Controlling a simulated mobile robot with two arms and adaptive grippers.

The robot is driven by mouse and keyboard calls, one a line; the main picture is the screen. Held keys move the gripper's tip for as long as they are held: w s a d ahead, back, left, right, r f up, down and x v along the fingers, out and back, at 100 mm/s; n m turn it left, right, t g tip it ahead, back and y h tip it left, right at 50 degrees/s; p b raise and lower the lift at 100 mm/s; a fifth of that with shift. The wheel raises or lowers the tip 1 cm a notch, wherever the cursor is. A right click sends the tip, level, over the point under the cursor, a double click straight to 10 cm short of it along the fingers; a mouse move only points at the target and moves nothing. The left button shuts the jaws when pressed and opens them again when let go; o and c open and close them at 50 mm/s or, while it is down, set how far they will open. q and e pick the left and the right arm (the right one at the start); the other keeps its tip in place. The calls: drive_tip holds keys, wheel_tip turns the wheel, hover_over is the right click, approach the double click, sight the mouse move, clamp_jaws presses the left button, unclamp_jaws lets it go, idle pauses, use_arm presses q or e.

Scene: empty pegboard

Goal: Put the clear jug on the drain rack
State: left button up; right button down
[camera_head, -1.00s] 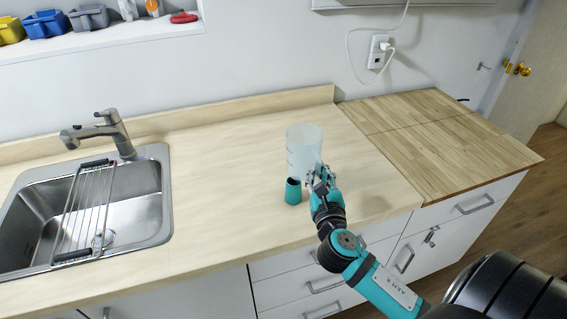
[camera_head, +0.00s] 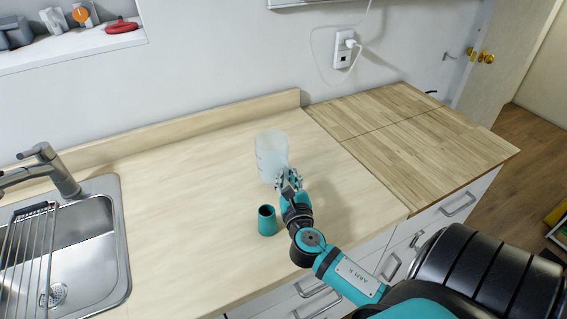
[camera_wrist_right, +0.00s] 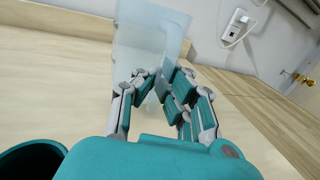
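The clear jug (camera_head: 271,155) stands upright on the wooden counter, translucent and pale; it also shows in the right wrist view (camera_wrist_right: 138,50). My right gripper (camera_head: 288,178) is at its near right side. In the wrist view, the right gripper's fingers (camera_wrist_right: 162,80) converge on the jug's handle and look shut on it, though the contact is partly hidden. The wire drain rack (camera_head: 27,250) lies over the sink at the far left, cut off by the picture edge. My left gripper is not in view.
A teal tumbler (camera_head: 267,221) stands on the counter just left of my right gripper. The steel sink (camera_head: 118,240) and faucet (camera_head: 55,172) are at left. Counter between sink and jug is clear. A darker wooden board section (camera_head: 420,135) lies to the right.

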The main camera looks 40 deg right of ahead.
sight(286, 185)
wheel_tip(286, 185, down, 3)
drive_tip(key=shift+w+d+f+b, duration=0.1)
drive_tip(key=shift+w+b, duration=0.05)
drive_tip(key=shift+b, duration=0.15)
drive_tip(key=shift+f, duration=0.4)
drive_tip(key=c, duration=2)
unclamp_jaws()
drive_tip(key=o, duration=0.5)
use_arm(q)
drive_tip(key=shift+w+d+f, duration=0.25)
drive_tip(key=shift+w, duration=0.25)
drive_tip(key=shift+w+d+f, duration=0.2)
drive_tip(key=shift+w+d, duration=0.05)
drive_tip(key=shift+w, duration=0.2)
